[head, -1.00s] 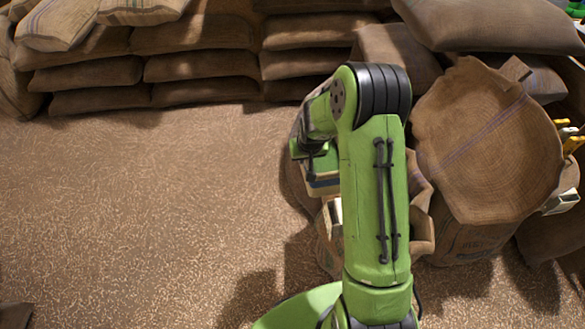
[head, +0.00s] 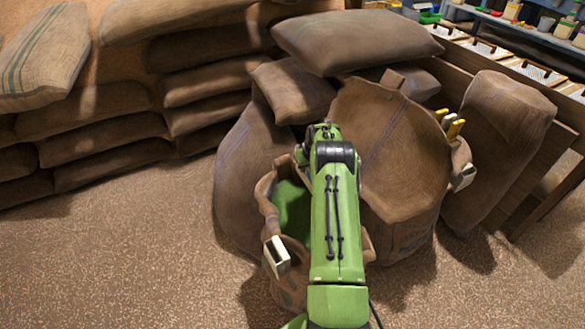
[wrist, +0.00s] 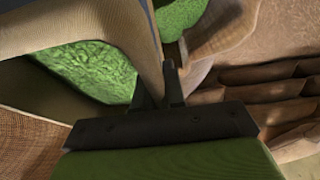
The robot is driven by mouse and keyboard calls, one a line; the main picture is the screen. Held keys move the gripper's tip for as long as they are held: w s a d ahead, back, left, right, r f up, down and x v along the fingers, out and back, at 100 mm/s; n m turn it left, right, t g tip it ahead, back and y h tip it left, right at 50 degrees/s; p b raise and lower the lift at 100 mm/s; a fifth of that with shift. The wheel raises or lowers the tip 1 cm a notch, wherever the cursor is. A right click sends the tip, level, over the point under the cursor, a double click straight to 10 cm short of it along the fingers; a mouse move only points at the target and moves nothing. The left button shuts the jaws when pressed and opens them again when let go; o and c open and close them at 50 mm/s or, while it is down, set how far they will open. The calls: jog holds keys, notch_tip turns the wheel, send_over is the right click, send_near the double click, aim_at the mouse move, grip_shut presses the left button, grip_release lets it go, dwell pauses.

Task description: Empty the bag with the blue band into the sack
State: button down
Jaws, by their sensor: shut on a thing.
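In the wrist view, my gripper (wrist: 162,88) is shut on the rim of a pale cloth bag (wrist: 148,52). A strip of blue shows on the bag near the top edge of that view. Bright green material (wrist: 92,70) shows inside the bag's mouth. More green material (wrist: 182,14) shows beyond the rim.
A larger open sack (head: 405,155) with a flared mouth stands right of my arm. Full sacks are stacked at the back left (head: 95,130), and one leans at the right (head: 500,135) by a wooden frame. The floor (head: 120,255) at the left is clear.

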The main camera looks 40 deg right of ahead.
jog(key=r+t, duration=0.1)
jog(key=r+t+p, duration=0.1)
jog(key=shift+s+r+t+h, duration=0.2)
jog(key=shift+t+h, duration=0.1)
jog(key=shift+h, duration=0.1)
jog(key=t, duration=0.1)
jog(key=s+r+t+b, duration=0.1)
jog(key=t, duration=0.1)
jog(key=shift+s+a+r+h, duration=0.1)
jog(key=shift+s+a+h, duration=0.1)
jog(key=shift+h, duration=0.2)
jog(key=t+b, duration=0.2)
jog(key=b, duration=0.1)
jog(key=shift+s+r+h, duration=0.1)
jog(key=shift+r+h, duration=0.1)
jog(key=shift+h, duration=0.1)
jog(key=shift+s+a, duration=0.1)
jog(key=t+b, duration=0.2)
jog(key=b, duration=0.1)
jog(key=shift+s+h, duration=0.25)
jog(key=shift+h, duration=0.05)
jog(key=b, duration=0.4)
jog(key=shift+s+a+t, duration=0.1)
jog(key=shift+s+t, duration=0.1)
jog(key=shift+t, duration=0.2)
jog(key=shift+b, duration=0.35)
